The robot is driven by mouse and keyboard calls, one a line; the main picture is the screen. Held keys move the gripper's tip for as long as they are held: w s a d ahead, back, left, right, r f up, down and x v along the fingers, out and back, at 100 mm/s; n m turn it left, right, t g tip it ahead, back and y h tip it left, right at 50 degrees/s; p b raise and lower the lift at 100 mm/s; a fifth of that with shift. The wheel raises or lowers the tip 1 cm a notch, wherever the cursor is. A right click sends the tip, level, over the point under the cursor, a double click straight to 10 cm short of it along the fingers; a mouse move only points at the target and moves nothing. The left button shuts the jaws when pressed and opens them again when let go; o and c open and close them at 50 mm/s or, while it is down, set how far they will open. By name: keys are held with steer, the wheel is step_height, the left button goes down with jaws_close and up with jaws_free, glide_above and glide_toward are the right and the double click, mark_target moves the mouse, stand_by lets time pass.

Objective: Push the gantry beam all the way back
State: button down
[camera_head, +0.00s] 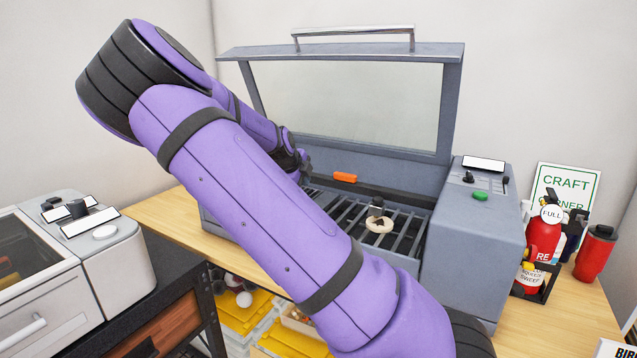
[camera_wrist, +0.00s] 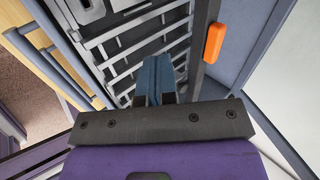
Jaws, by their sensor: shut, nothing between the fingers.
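The grey machine (camera_head: 475,235) stands on the table with its windowed lid (camera_head: 340,105) raised. Inside is a slatted bed (camera_head: 350,212). A dark bar, which looks like the gantry beam (camera_wrist: 207,40), runs along the back side of the bed in the wrist view. A small black head (camera_head: 376,207) shows over the bed in the head view. An orange block (camera_head: 345,177) sits at the back; it also shows in the wrist view (camera_wrist: 214,42). My gripper (camera_wrist: 155,75) is shut and empty, its fingers over the slats close to the bar. Contact cannot be told.
A pale ring-shaped piece (camera_head: 379,225) lies on the slats. My arm hides the machine's left part. Another machine (camera_head: 95,235) stands at the left. A red extinguisher (camera_head: 541,240) and a red cup (camera_head: 596,252) stand at the right.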

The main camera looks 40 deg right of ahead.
steer(key=w+r+m+h, duration=0.1)
steer(key=w, duration=0.1)
glide_toward(322, 185)
steer(key=x, duration=0.5)
steer(key=shift+s+f, duration=0.1)
steer(key=shift+f, duration=0.45)
steer(key=shift+d, duration=0.5)
steer(key=w+d, duration=0.2)
steer(key=d, duration=0.5)
steer(key=w+d, duration=0.3)
steer(key=d, duration=0.4)
steer(key=shift+w+d, duration=0.3)
steer(key=shift+w, duration=0.05)
